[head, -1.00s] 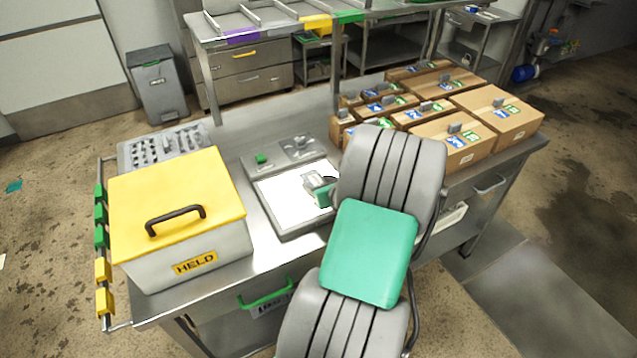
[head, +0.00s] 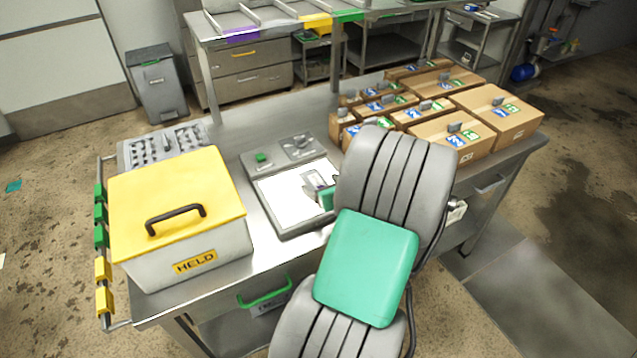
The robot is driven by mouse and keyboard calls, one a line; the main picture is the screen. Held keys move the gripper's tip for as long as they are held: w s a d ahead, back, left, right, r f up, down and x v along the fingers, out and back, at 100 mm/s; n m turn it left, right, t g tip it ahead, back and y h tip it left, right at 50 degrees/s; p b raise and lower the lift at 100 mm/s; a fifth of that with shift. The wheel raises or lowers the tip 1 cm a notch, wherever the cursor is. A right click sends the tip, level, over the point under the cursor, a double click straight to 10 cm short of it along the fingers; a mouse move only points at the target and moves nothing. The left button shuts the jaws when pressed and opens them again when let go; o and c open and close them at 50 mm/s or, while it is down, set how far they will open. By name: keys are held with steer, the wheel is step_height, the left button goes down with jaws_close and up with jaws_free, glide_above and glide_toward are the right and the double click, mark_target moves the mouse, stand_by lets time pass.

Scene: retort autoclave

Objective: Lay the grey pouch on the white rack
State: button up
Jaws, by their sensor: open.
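My gripper (head: 316,187) shows only in part, as a small grey and green end beyond my arm. It is over the lit white panel on the steel bench, and its jaws are open. My grey arm with its green cover hides the rest of the gripper and the bench just right of the panel. I cannot make out a grey pouch; it may be behind my arm or too small to tell. I cannot clearly pick out a white rack either.
A white bin with yellow lid (head: 175,205) marked HELD stands at the bench's left. Behind it is a grey tray with holes (head: 128,153). The lit panel (head: 280,203) lies mid-bench. Several cardboard boxes (head: 470,150) fill the right end. A shelf (head: 265,32) stands behind.

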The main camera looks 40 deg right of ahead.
mark_target(318, 183)
steer(key=v, duration=0.8)
steer(key=shift+o, duration=0.4)
steer(key=shift+s+a+r, duration=0.15)
steer(key=shift+s+r, duration=0.05)
steer(key=shift+s, duration=0.25)
steer(key=b+x, duration=0.2)
steer(key=b, duration=0.1)
steer(key=b+x, duration=0.2)
steer(key=b, duration=0.1)
steer(key=shift+a+f+b, duration=0.2)
steer(key=shift+f+b, duration=0.2)
steer(key=shift+w+d+r, duration=0.15)
steer(key=shift+w+r, duration=0.05)
steer(key=shift+w, duration=0.7)
steer(key=x, duration=0.6)
steer(key=shift+d+f, duration=0.3)
steer(key=shift+f, duration=0.05)
steer(key=shift+c, duration=0.2)
steer(key=shift+r, duration=0.1)
steer(key=c, duration=1.6)
